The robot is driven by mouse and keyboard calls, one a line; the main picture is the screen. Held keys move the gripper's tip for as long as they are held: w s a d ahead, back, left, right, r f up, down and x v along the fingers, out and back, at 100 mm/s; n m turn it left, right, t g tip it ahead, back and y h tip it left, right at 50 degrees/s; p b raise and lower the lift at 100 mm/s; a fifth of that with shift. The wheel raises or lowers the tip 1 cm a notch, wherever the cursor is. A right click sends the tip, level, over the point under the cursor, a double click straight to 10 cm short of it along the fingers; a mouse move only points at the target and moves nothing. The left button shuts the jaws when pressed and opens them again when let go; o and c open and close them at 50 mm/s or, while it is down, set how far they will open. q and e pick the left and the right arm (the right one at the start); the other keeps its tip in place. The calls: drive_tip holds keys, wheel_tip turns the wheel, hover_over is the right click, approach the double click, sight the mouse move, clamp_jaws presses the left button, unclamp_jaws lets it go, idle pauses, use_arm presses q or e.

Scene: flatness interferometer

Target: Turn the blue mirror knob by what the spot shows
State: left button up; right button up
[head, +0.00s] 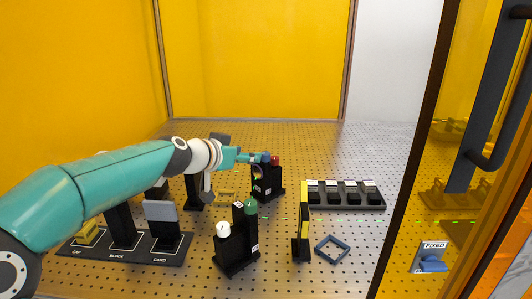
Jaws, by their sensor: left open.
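My left gripper (250,157) reaches in from the left and is open, its small tip at the top of a black mirror mount (267,184). The blue knob (266,157) is at the tip, beside a red knob (275,160). I cannot tell whether the fingers touch the blue knob or stand around it. Small green light marks show near the yellow-edged black plate (303,225); I cannot read a spot's offset. My right gripper is not in view.
A nearer black mount (238,245) carries a white knob (223,229) and a green knob (250,206). A rack of dark blocks (345,196) stands right, and a labelled stand (125,248) left. A blue square frame (332,248) lies on the perforated table. An amber door edges the right.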

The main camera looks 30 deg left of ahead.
sight(265, 154)
use_arm(q)
drive_tip(key=p+x, duration=0.1)
drive_tip(key=x, duration=0.9)
drive_tip(key=shift+w+f+p, duration=0.25)
drive_tip(key=shift+w+p, duration=0.1)
drive_tip(key=shift+p, duration=0.05)
clamp_jaws()
drive_tip(key=shift+r+p, duration=0.1)
drive_tip(key=shift+p, duration=0.3)
drive_tip(key=n+y+p, duration=0.2)
drive_tip(key=y+p, duration=0.1)
drive_tip(key=p, duration=0.4)
drive_tip(key=n+g+y+p, duration=0.1)
drive_tip(key=n+y+p, duration=0.1)
drive_tip(key=p, duration=0.5)
drive_tip(key=shift+r+n+g+y, duration=0.2)
drive_tip(key=shift+n+g+y, duration=0.15)
drive_tip(key=shift+n, duration=0.25)
drive_tip(key=shift+f, duration=0.1)
drive_tip(key=shift+f+y, duration=0.2)
drive_tip(key=shift+y, duration=0.15)
